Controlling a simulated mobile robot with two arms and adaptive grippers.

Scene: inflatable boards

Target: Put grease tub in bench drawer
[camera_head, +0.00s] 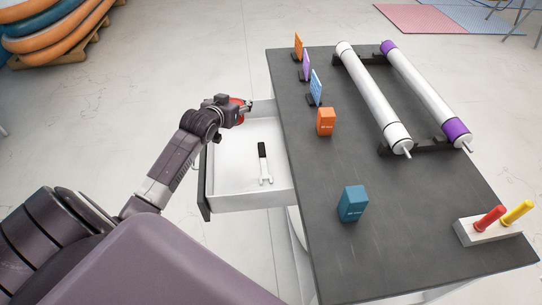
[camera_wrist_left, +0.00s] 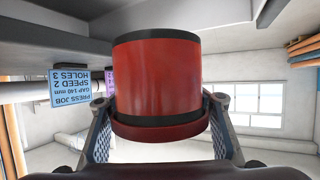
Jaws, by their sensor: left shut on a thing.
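My left gripper (camera_head: 240,108) is shut on the grease tub (camera_wrist_left: 158,78), a red cylinder with black bands. In the left wrist view my left gripper (camera_wrist_left: 158,118) has one finger on each side of the tub. In the head view only a small red part of the tub (camera_head: 238,100) shows; my gripper hides the rest. The gripper and tub appear over the far end of the open white bench drawer (camera_head: 231,183); their height above it is hard to tell. My right gripper is not in view.
A wrench (camera_head: 264,164) lies in the drawer. On the dark bench top (camera_head: 335,158) stand an orange box (camera_head: 326,122), a blue box (camera_head: 353,204), small signs, two long rollers (camera_head: 374,97) and a block with red and yellow handles (camera_head: 488,231).

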